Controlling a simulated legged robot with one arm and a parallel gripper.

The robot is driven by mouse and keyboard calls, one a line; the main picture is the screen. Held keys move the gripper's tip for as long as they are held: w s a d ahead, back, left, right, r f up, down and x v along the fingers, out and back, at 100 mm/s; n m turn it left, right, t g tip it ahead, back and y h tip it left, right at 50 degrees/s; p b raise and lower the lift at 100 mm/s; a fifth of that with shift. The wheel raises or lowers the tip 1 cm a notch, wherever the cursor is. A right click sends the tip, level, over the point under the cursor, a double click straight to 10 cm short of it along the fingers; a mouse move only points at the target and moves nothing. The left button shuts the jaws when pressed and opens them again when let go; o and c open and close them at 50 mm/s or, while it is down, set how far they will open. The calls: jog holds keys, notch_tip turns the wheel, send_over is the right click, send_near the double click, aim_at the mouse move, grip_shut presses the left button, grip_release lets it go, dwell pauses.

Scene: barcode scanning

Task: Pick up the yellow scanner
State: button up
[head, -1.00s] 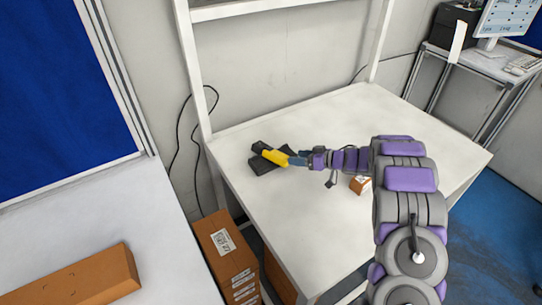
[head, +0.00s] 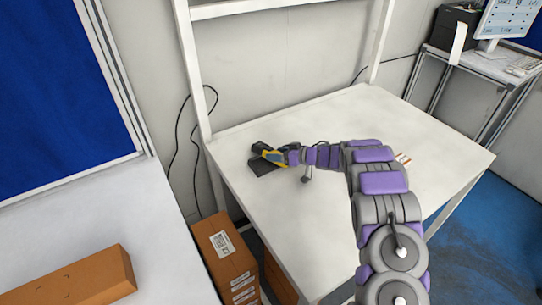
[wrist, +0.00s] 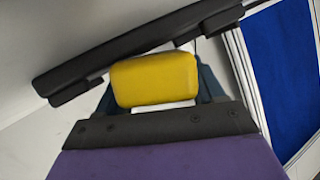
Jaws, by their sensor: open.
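The yellow scanner (head: 272,156) with its black head lies at its dark stand (head: 262,166) near the left back of the white table (head: 330,240). My gripper (head: 275,158) is at the scanner, with its fingers along the yellow body. In the wrist view the yellow scanner (wrist: 155,80) sits between the two blue-grey fingers (wrist: 155,95), one on each side. The fingers are open around it; whether they touch it is hard to tell. A long black part (wrist: 140,45) crosses behind the yellow body. The fingertips are largely hidden.
A brown box (head: 75,280) lies on the left bench. The table's front is clear.

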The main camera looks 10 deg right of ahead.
jog(key=c, duration=1)
jog(key=shift+r, duration=0.1)
